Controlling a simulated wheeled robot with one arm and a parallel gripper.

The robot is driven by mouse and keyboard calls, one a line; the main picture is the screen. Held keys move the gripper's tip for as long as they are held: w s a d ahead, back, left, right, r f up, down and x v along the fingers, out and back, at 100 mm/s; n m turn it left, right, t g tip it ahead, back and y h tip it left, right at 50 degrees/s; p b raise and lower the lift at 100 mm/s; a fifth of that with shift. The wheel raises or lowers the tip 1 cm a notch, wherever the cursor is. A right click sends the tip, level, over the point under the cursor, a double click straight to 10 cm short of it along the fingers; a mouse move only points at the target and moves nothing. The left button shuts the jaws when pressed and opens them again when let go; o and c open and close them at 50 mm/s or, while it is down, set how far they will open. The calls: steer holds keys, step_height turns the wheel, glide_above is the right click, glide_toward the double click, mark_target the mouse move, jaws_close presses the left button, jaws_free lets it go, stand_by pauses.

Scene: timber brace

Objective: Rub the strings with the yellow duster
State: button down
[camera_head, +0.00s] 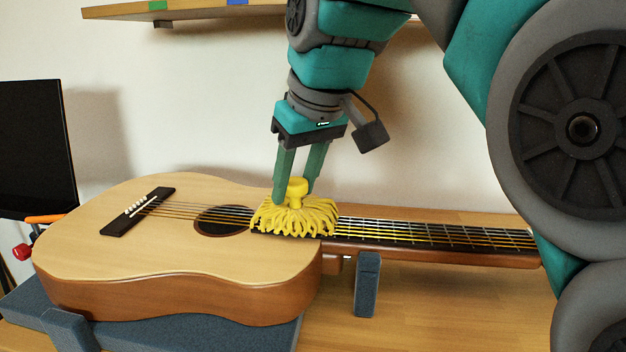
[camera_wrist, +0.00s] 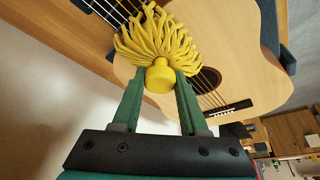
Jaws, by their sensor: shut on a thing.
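The yellow duster (camera_head: 294,214) has a round knob and a fringe of thick strands. My gripper (camera_head: 298,189) is shut on its knob from above. The strands lie over the strings (camera_head: 400,232) of the guitar, where the neck meets the body, just right of the sound hole (camera_head: 222,219). The wooden guitar (camera_head: 190,262) lies on its back. In the wrist view the duster (camera_wrist: 157,45) is between my two green fingers, its strands spread over the strings (camera_wrist: 207,92). The strings directly under the duster are hidden.
The guitar rests on a grey-blue stand (camera_head: 235,335), with a neck support (camera_head: 367,285) under the neck. A dark monitor (camera_head: 36,148) stands at the left. A wall shelf (camera_head: 180,10) is above. My arm covers the neck's right end.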

steer(key=shift+w+a+p, duration=0.2)
steer(key=shift+a+p, duration=0.2)
steer(key=shift+a, duration=1.3)
steer(key=shift+w+a+p, duration=0.2)
steer(key=shift+a+p, duration=0.15)
steer(key=shift+a, duration=1.35)
steer(key=shift+r, duration=0.15)
steer(key=shift+r+p, duration=1)
steer(key=shift+r, duration=0.4)
step_height(320, 180, up, 3)
steer(key=shift+r, duration=0.1)
